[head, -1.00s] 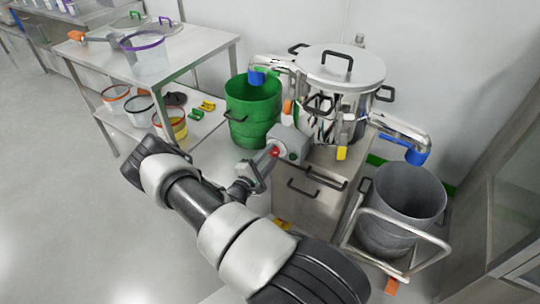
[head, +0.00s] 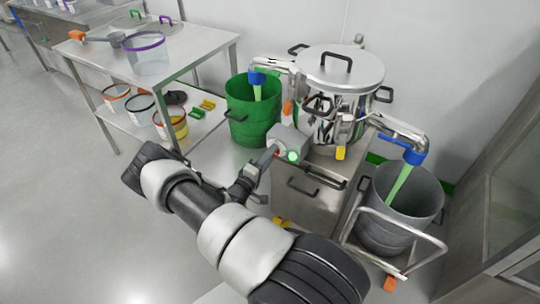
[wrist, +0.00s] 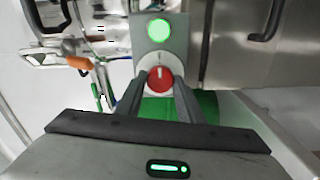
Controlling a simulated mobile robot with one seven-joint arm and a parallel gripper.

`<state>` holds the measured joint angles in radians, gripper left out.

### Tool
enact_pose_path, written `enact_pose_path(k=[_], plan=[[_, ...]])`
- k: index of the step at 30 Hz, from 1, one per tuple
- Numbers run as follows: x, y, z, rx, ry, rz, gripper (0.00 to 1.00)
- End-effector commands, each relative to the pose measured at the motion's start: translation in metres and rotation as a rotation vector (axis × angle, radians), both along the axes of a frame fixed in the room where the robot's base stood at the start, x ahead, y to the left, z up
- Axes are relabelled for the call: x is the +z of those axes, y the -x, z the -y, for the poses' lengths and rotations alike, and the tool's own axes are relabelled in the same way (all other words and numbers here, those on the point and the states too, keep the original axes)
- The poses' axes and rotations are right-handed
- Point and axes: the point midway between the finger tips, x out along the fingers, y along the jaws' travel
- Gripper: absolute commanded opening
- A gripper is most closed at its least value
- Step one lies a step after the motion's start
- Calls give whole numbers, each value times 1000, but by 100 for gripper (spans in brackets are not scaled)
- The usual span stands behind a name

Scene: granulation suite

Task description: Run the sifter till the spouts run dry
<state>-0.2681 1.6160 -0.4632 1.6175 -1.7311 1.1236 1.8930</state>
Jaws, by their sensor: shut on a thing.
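The sifter (head: 338,75) is a steel drum with a lid on a steel cabinet. Its control box (head: 290,140) has a lit green lamp (head: 292,156), bright also in the wrist view (wrist: 159,30). My gripper (wrist: 159,82) is shut on the round red knob (wrist: 160,76) below the lamp, one finger on each side. Green material runs from the left blue-ended spout (head: 257,76) into the green bin (head: 250,118). It also runs from the right blue-ended spout (head: 414,156) into the grey bin (head: 415,230). The bins' fill levels cannot be told.
A steel table (head: 190,58) at the upper left holds a clear tub with a purple rim (head: 149,62) and a scoop. Several tubs stand on its lower shelf. The grey bin stands in a metal frame (head: 402,276). The floor at the left is clear.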

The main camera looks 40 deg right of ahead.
Motion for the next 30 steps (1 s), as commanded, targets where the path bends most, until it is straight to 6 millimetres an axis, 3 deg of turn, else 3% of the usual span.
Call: enact_pose_path(k=[13, 14, 16, 26, 30], plan=[[0, -1, -1, 3, -5, 10, 12], [0, -1, -1, 3, -5, 10, 39], [0, -1, -1, 2, -4, 9, 51], [0, 0, -2, 1, -3, 7, 53], [1, 4, -14, 2, -4, 7, 53]])
